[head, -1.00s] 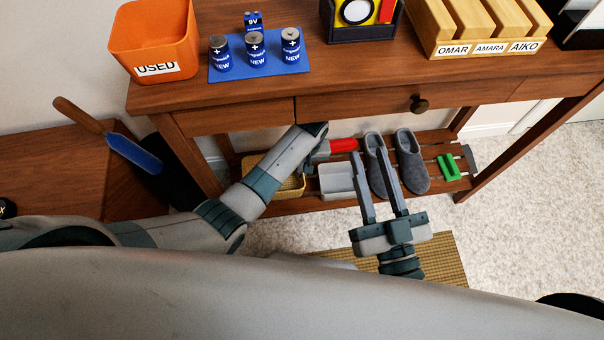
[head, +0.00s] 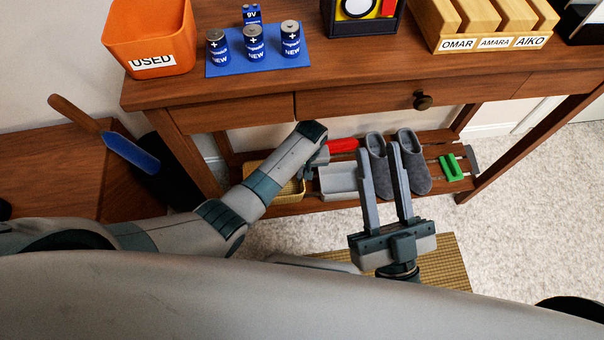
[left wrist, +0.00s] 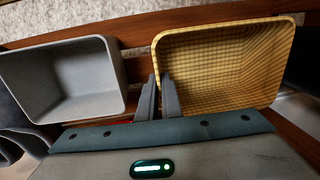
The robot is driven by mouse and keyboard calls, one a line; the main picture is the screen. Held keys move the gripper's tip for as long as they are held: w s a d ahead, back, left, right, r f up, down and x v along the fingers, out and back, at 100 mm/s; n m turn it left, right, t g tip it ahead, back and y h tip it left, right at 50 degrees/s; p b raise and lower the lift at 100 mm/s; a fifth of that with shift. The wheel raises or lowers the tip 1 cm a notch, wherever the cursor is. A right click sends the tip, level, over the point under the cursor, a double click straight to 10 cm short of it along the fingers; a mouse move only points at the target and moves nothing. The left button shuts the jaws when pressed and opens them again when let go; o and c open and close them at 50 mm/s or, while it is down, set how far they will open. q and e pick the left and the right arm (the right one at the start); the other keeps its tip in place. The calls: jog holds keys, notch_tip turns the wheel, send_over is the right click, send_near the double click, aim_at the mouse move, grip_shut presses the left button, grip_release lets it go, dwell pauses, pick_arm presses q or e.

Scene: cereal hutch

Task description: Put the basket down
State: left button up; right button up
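The yellow woven basket (head: 292,196) is at the lower shelf, at its left end, partly hidden by my left arm. It also shows in the left wrist view (left wrist: 225,65), upright and empty, with its open top towards the camera. My left gripper (left wrist: 160,80) has one finger on each side of the basket's near left wall, close together and shut on it. In the head view my left gripper (head: 316,168) is mostly hidden by its own wrist. My right gripper (head: 379,150) is open and empty, in front of the grey slippers.
A grey bin (head: 338,182) stands beside the basket and shows in the left wrist view (left wrist: 65,80). Slippers (head: 413,165), a red object (head: 343,145) and a green object (head: 452,167) share the slatted lower shelf (head: 437,190). The hutch's drawer front (head: 370,104) is above.

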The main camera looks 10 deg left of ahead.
pick_arm(q)
jog(key=shift+o, duration=1.4)
